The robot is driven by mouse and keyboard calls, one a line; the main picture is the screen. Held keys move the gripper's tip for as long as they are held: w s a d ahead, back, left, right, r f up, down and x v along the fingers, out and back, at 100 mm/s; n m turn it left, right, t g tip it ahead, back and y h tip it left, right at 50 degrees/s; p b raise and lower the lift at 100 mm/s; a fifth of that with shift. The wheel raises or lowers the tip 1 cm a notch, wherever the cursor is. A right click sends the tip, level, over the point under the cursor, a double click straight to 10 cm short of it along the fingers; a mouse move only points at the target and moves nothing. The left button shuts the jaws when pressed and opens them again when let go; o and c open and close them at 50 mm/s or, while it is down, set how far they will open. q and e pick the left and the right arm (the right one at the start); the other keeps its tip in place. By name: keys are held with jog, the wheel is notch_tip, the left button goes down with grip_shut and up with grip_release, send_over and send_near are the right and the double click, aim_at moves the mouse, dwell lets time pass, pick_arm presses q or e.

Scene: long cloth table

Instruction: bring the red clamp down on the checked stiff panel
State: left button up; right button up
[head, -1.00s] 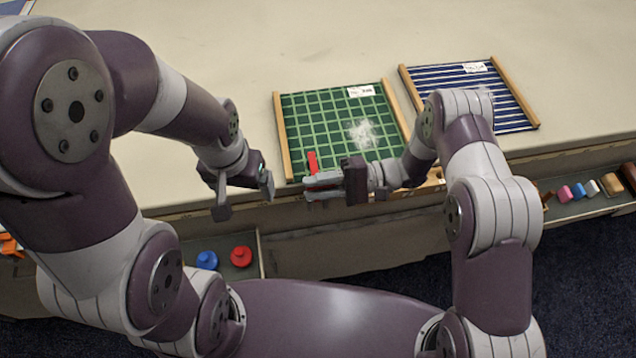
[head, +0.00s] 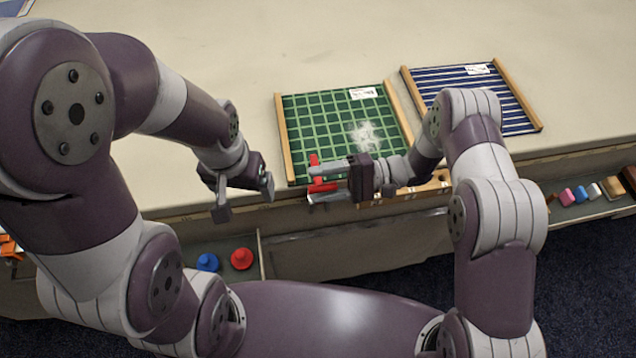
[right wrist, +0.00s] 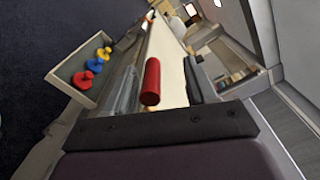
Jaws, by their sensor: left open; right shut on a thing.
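The green checked stiff panel (head: 335,120) lies on the table between wooden side rails, with a white label and a whitish patch on it. The red clamp (head: 322,187) is at the panel's front left, by the table's front edge. My right gripper (head: 314,183) is shut on the clamp there. In the right wrist view the red cylindrical handle (right wrist: 151,82) stands between the two fingers. The gripper covers part of the clamp, so I cannot tell whether it presses on the panel. My left gripper (head: 245,198) is open and empty, left of the clamp.
A blue striped panel (head: 470,88) lies to the right. An open drawer below holds a blue knob (head: 207,262) and a red knob (head: 241,258). A tray at the right holds several small blocks (head: 580,193). The table (head: 200,45) behind the panels is clear.

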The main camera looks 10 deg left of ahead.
jog(key=b+v, duration=0.3)
jog(key=v, duration=0.8)
jog(key=shift+d, duration=0.3)
jog(key=shift+w, duration=0.1)
